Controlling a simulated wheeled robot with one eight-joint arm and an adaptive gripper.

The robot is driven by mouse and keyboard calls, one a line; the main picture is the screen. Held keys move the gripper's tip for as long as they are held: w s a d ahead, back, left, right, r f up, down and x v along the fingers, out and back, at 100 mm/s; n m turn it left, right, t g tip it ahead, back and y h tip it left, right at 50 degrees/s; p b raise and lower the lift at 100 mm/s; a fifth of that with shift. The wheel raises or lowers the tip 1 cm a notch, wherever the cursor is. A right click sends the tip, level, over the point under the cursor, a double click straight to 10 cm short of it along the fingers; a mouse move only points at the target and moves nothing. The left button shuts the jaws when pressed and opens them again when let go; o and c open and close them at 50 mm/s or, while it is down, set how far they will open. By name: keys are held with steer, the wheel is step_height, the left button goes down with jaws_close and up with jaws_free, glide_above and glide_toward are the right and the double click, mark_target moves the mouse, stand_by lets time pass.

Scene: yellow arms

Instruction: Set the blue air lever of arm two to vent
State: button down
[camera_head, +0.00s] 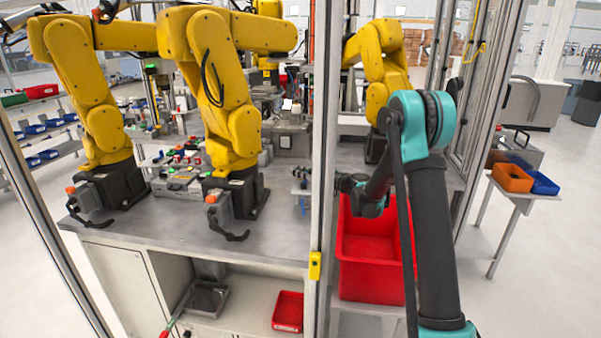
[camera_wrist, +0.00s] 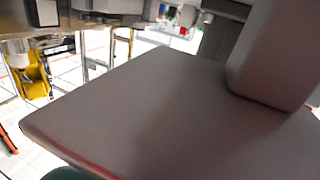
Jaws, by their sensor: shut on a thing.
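Three yellow arms stand on the steel worktop: a left one (camera_head: 85,95), a middle one (camera_head: 212,85) and a right one (camera_head: 385,70) farther back. The middle arm's dark base (camera_head: 237,190) has a grey unit with an orange knob (camera_head: 211,199) at its front. My gripper (camera_head: 302,190) is small in the head view, beside the metal post and right of that base. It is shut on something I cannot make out. A bluish bit (camera_head: 300,172) shows there; I cannot tell whether it is the lever. The fingertips are not clear in the wrist view.
A metal post (camera_head: 324,130) stands between the middle arm and my forearm. A red bin (camera_head: 368,265) sits below my wrist. A grey slab (camera_wrist: 160,115) fills much of the wrist view, with a grey block (camera_wrist: 275,55) on its right.

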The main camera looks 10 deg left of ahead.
steer(key=shift+a+g, duration=0.1)
steer(key=shift+g, duration=0.2)
steer(key=c, duration=1.6)
jaws_free()
steer(key=shift+s, duration=0.1)
steer(key=v, duration=1.2)
steer(key=shift+f, duration=0.1)
